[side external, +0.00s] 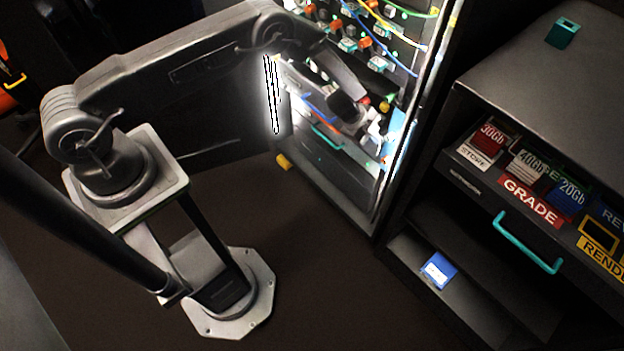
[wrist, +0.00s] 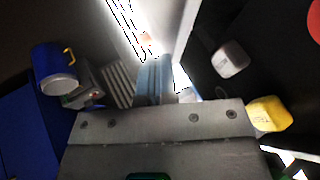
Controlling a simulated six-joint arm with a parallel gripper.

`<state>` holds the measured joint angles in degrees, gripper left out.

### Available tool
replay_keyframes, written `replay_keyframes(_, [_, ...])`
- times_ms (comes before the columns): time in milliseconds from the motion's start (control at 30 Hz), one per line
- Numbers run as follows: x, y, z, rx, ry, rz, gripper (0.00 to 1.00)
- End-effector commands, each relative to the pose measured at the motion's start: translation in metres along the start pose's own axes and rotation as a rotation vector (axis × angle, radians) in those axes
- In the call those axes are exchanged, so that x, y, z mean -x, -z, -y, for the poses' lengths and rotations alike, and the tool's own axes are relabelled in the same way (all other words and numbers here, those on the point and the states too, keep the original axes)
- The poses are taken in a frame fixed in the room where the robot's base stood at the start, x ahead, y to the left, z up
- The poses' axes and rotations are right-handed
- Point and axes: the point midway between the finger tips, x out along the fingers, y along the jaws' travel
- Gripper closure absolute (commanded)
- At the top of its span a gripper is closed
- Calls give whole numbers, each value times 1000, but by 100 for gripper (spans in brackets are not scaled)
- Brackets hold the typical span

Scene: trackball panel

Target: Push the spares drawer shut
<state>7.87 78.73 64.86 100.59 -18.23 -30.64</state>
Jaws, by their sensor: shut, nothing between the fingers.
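No label reading "spares" is legible. A dark drawer front with a teal handle (side external: 528,243) is in the right cabinet, below a row of labelled cartridges; how far out it stands is unclear. Another teal handle (side external: 326,138) is low in the lit cabinet. My gripper (side external: 374,133) is at the lit cabinet, right of this second handle and away from the right cabinet. It is shut and empty; glare hides whether it touches anything. The wrist view shows a bolted grey plate (wrist: 155,130) in front, whose identity I cannot tell.
The lit cabinet's panel (side external: 355,35) carries knobs and colored cables close to my arm. Labelled cartridges (side external: 570,195) fill the right cabinet's upper opening. A blue box (side external: 438,269) lies on its lower shelf. A teal block (side external: 563,32) stands on top.

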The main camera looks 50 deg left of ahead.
Motion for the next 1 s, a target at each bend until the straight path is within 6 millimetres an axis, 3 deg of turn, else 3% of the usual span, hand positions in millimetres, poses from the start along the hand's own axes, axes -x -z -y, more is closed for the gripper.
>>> replay_keyframes(667, [-3,0,4,1,-1,0,100])
replay_keyframes(1000, [11,-1,-21,6,-3,0,100])
